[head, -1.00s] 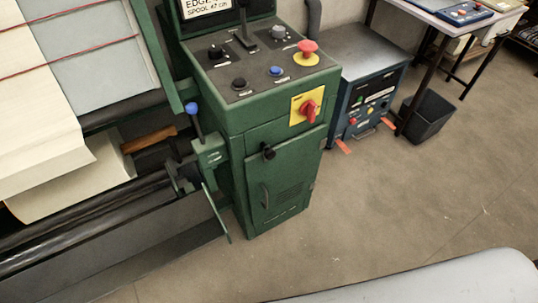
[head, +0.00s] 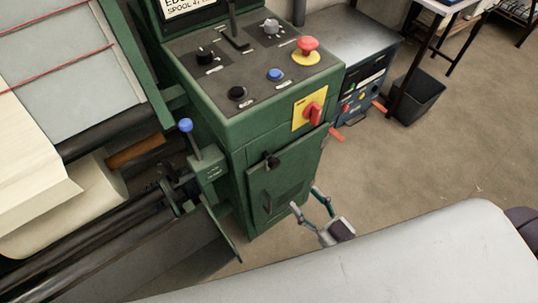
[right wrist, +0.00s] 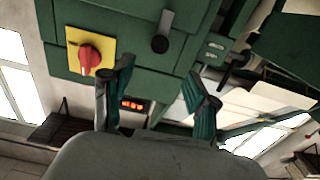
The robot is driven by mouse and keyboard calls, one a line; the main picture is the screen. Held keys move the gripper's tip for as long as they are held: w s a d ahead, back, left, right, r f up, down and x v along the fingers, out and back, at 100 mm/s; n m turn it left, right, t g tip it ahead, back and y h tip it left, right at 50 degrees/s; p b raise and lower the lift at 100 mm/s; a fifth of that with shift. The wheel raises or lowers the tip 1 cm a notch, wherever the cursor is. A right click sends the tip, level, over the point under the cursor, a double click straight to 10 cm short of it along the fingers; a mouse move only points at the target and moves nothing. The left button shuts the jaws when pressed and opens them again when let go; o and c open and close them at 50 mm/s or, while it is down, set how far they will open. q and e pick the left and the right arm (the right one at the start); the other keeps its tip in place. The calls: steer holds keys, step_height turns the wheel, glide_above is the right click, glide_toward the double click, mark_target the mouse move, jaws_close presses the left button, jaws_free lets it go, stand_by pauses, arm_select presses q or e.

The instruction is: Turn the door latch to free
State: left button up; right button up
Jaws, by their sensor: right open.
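The door latch (head: 270,161) is a small black handle at the top left of the green cabinet door (head: 283,190). In the right wrist view the latch (right wrist: 161,36) is dark, beyond the fingers and near the top centre. My right gripper (head: 306,199) is open in front of the door, below and to the right of the latch, apart from it. Its two teal-padded fingers (right wrist: 160,85) are spread with nothing between them. My left gripper is in neither view.
A red rotary switch (head: 313,113) on a yellow plate sits above and right of the door; it also shows in the wrist view (right wrist: 89,56). A blue-knobbed lever (head: 186,126) stands left of the cabinet. Open floor lies to the right, with a black bin (head: 418,98).

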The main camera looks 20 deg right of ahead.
glide_toward(276, 165)
steer(key=w, duration=0.2)
steer(key=x, duration=0.5)
steer(key=p+x, duration=0.1)
steer(key=x, duration=0.1)
steer(key=shift+w+a, duration=0.25)
steer(key=shift+a, duration=0.15)
steer(key=shift+w+a, duration=0.25)
steer(key=shift+w, duration=0.25)
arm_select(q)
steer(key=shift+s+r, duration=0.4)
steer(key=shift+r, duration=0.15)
arm_select(e)
jaws_close()
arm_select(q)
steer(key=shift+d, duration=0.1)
